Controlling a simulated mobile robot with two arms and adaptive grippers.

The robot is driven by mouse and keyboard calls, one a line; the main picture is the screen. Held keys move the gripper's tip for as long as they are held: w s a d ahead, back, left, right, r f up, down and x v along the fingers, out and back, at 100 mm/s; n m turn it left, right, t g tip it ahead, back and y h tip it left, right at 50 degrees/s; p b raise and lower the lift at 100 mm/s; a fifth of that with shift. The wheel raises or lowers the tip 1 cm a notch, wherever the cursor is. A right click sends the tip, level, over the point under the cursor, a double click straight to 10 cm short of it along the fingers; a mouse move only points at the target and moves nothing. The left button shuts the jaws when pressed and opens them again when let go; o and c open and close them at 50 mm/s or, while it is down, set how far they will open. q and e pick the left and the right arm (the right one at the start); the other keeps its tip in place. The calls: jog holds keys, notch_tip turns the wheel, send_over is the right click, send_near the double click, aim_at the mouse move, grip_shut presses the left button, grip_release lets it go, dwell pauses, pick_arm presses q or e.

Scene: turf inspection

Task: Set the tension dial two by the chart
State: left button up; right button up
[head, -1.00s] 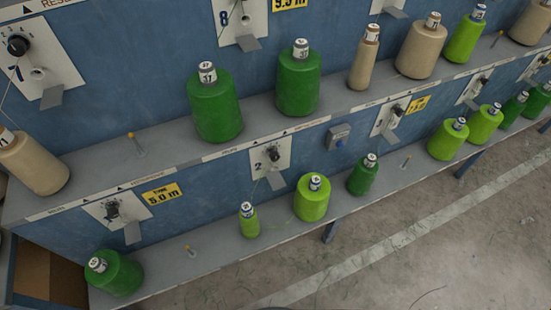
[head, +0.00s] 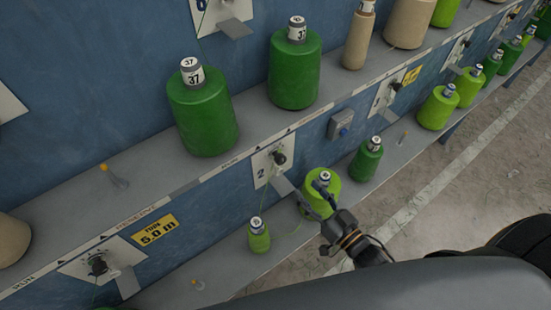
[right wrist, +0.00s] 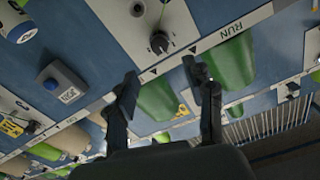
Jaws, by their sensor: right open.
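The tension dial two (head: 279,158) is a small black knob on a white plate (head: 262,168) marked 2, on the blue lower panel. A grey tab sticks out below it. A black dial (right wrist: 159,42) on a white plate also shows in the right wrist view, beyond the fingertips; its number cannot be read there. My right gripper (head: 318,190) is open and empty, below and right of dial two, in front of a light green cone (head: 318,206). Its two fingers (right wrist: 160,78) stand apart in the wrist view, short of the dial. My left gripper is out of view. No chart is recognisable.
A small green cone (head: 259,238) and a dark green cone (head: 366,160) stand on the lower shelf. A grey box with a blue button (head: 340,125) is on the panel right of dial two. Big green cones (head: 203,112) stand on the shelf above. A yellow 5.0 m label (head: 156,230) is at lower left.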

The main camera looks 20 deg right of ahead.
aim_at(283, 162)
jog(key=p+x, duration=0.1)
jog(key=x, duration=1)
jog(key=shift+w, duration=0.15)
jog(key=shift+w+a+f, duration=0.1)
jog(key=shift+w+a, duration=0.1)
jog(key=shift+w, duration=0.4)
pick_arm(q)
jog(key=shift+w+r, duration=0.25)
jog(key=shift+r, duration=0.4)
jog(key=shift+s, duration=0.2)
pick_arm(e)
grip_shut()
